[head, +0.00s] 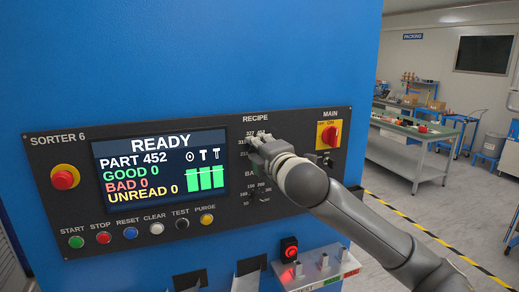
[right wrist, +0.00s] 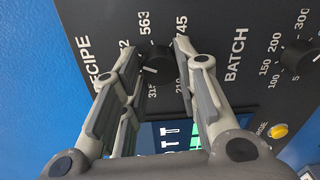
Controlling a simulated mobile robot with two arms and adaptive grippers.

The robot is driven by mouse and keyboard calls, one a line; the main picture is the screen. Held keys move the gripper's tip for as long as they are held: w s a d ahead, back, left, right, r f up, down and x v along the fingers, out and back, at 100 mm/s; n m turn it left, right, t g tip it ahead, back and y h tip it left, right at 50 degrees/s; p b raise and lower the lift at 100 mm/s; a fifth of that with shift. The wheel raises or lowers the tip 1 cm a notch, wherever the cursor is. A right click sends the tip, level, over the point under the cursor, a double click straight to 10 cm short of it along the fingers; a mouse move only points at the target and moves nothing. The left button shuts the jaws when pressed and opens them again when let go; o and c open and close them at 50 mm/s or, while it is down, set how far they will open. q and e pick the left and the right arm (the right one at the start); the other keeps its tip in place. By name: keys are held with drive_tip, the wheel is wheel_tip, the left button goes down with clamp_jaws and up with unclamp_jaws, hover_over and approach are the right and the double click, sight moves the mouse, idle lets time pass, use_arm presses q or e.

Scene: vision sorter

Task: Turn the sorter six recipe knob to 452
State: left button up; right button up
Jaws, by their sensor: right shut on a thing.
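The black recipe knob (right wrist: 155,58) sits between my right gripper's two fingers in the right wrist view, with part of a white pointer mark showing. Numbers including 563 and 745 are printed around it; some are partly covered, so I cannot tell exactly which one the mark meets. My right gripper (head: 256,142) is shut on the knob; in the head view it hides the knob under the RECIPE label. The sorter six screen (head: 160,165) reads READY, PART 452, with good, bad and unread at 0. My left gripper is not in view.
The batch knob (right wrist: 301,57) is beside the recipe knob. The red main switch (head: 328,134) is right of my gripper. A red emergency button (head: 65,177) and a row of push buttons line the panel. A workbench (head: 412,146) stands behind at right.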

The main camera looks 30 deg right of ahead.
idle(0.3)
drive_tip(key=o, duration=1)
drive_tip(key=v, duration=0.7)
drive_tip(key=shift+s, duration=0.25)
